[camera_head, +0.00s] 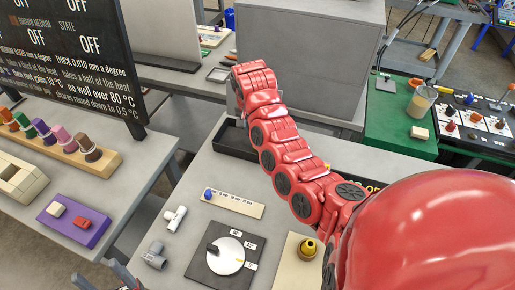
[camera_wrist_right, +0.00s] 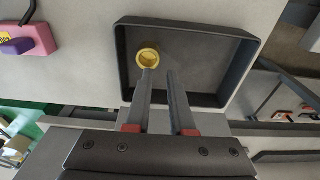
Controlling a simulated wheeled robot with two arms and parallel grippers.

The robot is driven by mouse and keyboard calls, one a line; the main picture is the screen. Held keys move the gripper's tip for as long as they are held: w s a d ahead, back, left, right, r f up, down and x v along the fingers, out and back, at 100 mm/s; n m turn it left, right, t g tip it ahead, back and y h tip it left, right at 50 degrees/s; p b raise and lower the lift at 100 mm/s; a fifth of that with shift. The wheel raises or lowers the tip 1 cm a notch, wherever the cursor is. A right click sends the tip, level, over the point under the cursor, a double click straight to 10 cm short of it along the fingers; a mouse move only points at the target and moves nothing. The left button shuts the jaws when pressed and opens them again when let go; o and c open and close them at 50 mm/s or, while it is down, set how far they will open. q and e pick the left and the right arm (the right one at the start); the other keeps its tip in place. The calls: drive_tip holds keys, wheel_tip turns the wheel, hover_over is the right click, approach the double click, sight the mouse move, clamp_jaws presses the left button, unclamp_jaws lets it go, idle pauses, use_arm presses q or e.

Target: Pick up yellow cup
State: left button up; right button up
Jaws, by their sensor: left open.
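A round yellow cup (camera_wrist_right: 148,59) lies inside a black tray (camera_wrist_right: 222,34) in the right wrist view, near the tray's left wall. My right gripper (camera_wrist_right: 162,73) is open, its two grey fingers apart with nothing between them. Its left fingertip overlaps the cup's lower edge in the picture; I cannot tell whether they touch. In the head view the black tray (camera_head: 232,141) is partly behind my red right arm, and the cup inside it is hidden. My left gripper (camera_head: 122,274) shows at the bottom edge of the head view, open and empty.
A black dial plate (camera_head: 208,262), a small yellow item (camera_head: 308,246) on a beige board, grey and white pipe fittings (camera_head: 175,218) and a marked strip (camera_head: 238,204) lie on the grey cart. A purple block (camera_head: 75,222) is on the left table. A grey cabinet (camera_head: 300,60) stands behind.

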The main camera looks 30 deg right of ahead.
drive_tip(key=shift+d+f, duration=0.1)
drive_tip(key=shift+f, duration=0.35)
drive_tip(key=shift+f+p, duration=0.2)
drive_tip(key=shift+p, duration=0.15)
wheel_tip(320, 180, down, 4)
drive_tip(key=shift+d+f+p, duration=0.1)
drive_tip(key=shift+p, duration=1.05)
drive_tip(key=shift+f, duration=0.35)
clamp_jaws()
